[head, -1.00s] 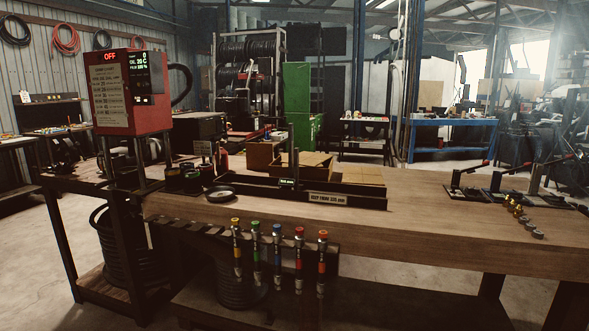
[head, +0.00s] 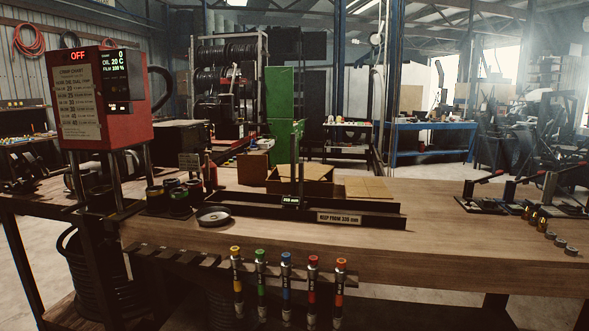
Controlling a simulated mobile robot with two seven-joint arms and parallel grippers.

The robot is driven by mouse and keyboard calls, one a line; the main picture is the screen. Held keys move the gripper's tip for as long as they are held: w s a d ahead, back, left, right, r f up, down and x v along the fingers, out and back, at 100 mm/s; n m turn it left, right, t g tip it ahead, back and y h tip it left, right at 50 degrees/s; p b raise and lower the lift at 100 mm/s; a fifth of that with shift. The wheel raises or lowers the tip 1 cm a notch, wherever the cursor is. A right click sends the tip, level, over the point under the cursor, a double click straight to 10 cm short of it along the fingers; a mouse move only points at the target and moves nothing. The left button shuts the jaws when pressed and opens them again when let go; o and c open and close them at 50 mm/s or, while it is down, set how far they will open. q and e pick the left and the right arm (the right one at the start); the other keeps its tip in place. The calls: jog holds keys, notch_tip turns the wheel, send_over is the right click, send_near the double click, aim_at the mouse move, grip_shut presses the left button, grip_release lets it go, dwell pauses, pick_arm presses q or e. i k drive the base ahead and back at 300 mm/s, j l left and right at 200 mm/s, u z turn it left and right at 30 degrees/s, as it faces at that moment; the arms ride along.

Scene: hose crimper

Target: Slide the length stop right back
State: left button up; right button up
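The length stop (head: 290,202) sits on the long dark rail (head: 372,216) on the workbench, left of the rail's middle. It has a small lit display showing a millimetre reading, too small to read surely. A thin dark upright (head: 301,158) stands at the stop. A label plate (head: 340,218) on the rail's front reads like "KEEP FROM 320 mm", blurred. Neither of my grippers shows in the head view.
The red crimper (head: 103,98) with an "OFF" display stands at the left. A round dish (head: 213,216) lies near the rail's left end. An open cardboard box (head: 300,181) is behind the rail. Colour-topped tools (head: 286,285) hang at the bench front.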

aim_at(292, 201)
jog(key=i+j, duration=0.4)
jog(key=i+j+z, duration=0.1)
jog(key=i+j, duration=0.35)
jog(key=j, duration=0.15)
jog(key=i+j+z, duration=0.1)
jog(key=i+j, duration=0.3)
jog(key=j, duration=0.15)
